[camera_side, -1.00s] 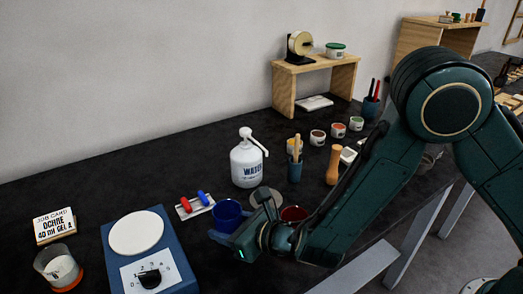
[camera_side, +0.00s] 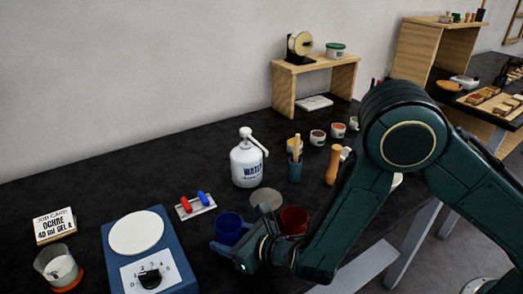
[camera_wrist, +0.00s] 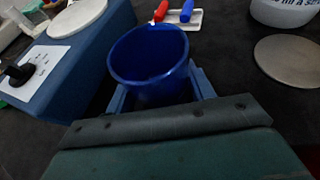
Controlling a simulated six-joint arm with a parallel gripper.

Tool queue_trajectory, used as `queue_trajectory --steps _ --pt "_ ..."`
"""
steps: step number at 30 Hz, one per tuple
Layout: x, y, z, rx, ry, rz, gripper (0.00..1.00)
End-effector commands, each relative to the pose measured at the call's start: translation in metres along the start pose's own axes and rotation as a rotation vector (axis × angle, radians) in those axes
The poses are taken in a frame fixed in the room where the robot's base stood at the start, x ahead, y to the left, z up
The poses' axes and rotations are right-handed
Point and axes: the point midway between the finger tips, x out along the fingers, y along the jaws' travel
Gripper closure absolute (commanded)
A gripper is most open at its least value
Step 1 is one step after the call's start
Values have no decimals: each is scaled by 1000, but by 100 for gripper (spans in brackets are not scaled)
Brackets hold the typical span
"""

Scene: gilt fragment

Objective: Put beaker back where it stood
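A blue beaker (camera_side: 229,226) is between the fingers of my gripper (camera_side: 231,241), in front of the pump bottle in the side view. In the wrist view the blue beaker (camera_wrist: 150,65) is upright with its open top showing, and a finger of my gripper (camera_wrist: 160,92) lies on each side of it. The fingers look closed on its sides. Its bottom is hidden, so I cannot tell whether it touches the bench. A bare grey disc (camera_side: 266,198) lies behind and right of it; the disc also shows in the wrist view (camera_wrist: 288,61).
A red beaker (camera_side: 293,220) stands close right of my gripper. A white pump bottle (camera_side: 247,167), a rack with red and blue pieces (camera_side: 195,206), a blue hotplate (camera_side: 180,276) and a clear cup (camera_side: 57,268) are around. Dark bench behind the rack is clear.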

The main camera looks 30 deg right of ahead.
Motion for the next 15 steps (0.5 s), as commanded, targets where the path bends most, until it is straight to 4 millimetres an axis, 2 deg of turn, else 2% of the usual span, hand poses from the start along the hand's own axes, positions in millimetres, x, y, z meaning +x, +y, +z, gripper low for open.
queue_trajectory --steps 1,3,15 --pt "0 0 0 0 0 0 37" --pt "0 0 0 0 0 0 26" --pt "-1 0 2 0 -1 0 26"
